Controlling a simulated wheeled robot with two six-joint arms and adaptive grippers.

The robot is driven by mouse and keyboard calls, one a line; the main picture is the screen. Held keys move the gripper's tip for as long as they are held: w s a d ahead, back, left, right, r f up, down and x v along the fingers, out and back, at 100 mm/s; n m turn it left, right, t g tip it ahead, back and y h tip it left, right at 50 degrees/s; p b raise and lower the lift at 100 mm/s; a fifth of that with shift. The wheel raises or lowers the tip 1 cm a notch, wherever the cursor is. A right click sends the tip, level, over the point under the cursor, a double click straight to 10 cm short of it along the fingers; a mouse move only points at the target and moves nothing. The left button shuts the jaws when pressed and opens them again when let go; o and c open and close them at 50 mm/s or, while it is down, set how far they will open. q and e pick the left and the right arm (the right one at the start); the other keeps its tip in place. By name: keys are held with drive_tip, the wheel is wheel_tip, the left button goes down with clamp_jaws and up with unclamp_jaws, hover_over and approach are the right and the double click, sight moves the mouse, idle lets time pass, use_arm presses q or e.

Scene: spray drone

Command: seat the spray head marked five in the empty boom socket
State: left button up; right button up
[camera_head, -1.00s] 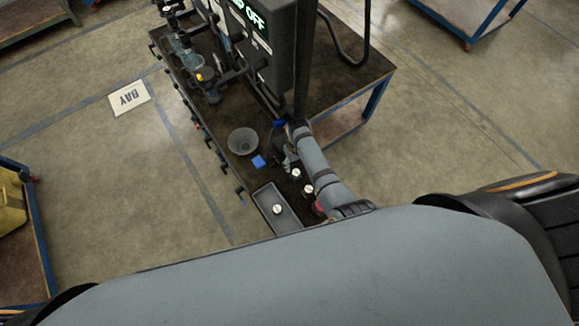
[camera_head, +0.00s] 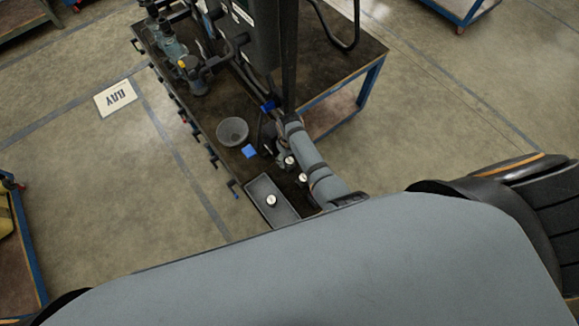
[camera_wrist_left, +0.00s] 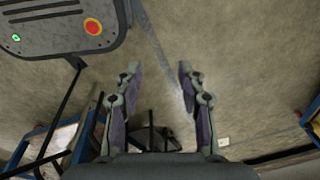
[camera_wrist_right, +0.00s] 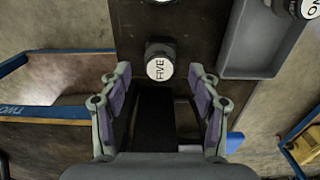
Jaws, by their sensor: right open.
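The spray head marked FIVE (camera_wrist_right: 160,67) stands upright on the dark bench, its round white cap facing my right wrist camera. My right gripper (camera_wrist_right: 160,76) is open, with one finger to each side of that cap in the picture; I cannot tell whether they touch it. In the head view my right gripper (camera_head: 272,140) is low over the bench, partly hidden by its own arm. Two white-capped heads (camera_head: 290,161) (camera_head: 303,178) show beside the arm, their markings unreadable there. My left gripper (camera_wrist_left: 159,70) is open and empty above the floor. I cannot make out the empty boom socket.
A grey tray (camera_head: 287,214) holding one white-capped head (camera_head: 271,200) lies at the bench's near end. A dark upright box and post (camera_head: 288,60) rise behind. Pipework (camera_head: 170,45) stands at the far end.

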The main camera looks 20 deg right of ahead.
sight(290, 160)
drive_tip(key=shift+f+b, duration=0.7)
drive_tip(key=shift+f, duration=0.9)
use_arm(q)
drive_tip(key=shift+s+a+f, duration=0.1)
drive_tip(key=shift+s+f, duration=0.65)
drive_tip(key=shift+f, duration=0.3)
drive_tip(key=shift+w+r+p, duration=0.15)
drive_tip(key=shift+r+p, duration=0.35)
drive_tip(key=shift+p, duration=0.05)
use_arm(e)
clamp_jaws()
use_arm(q)
drive_tip(key=shift+r, duration=0.1)
use_arm(e)
drive_tip(key=shift+r, duration=0.15)
use_arm(q)
wheel_tip(290, 160, up, 6)
drive_tip(key=p, duration=0.6)
drive_tip(key=shift+r+p, duration=0.25)
drive_tip(key=shift+p, duration=0.1)
use_arm(e)
drive_tip(key=shift+r, duration=2.9)
